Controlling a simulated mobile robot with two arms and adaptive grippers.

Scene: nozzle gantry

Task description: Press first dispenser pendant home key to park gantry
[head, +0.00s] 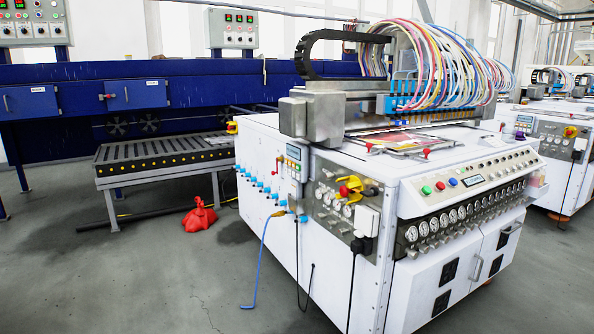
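The nearest dispenser machine (325,280) is a large white cabinet in the middle of the head view. Its gantry carries a grey metal block (312,116) and a blue nozzle row (432,102) under a bundle of coloured hoses (440,55). A small unit with a display (293,153) is on its left side near the corner. A sloped front panel (470,179) has green, red and blue buttons and a small screen. I cannot tell which of these is the pendant, and no home key label is readable. Neither of my grippers is in view.
A roller conveyor (160,155) stands at left before a long blue machine (210,92). A red bundle (200,215) lies on the floor. A blue hose (262,262) and black cables hang beside the dispenser. A second white machine (560,145) stands at right. The front-left floor is clear.

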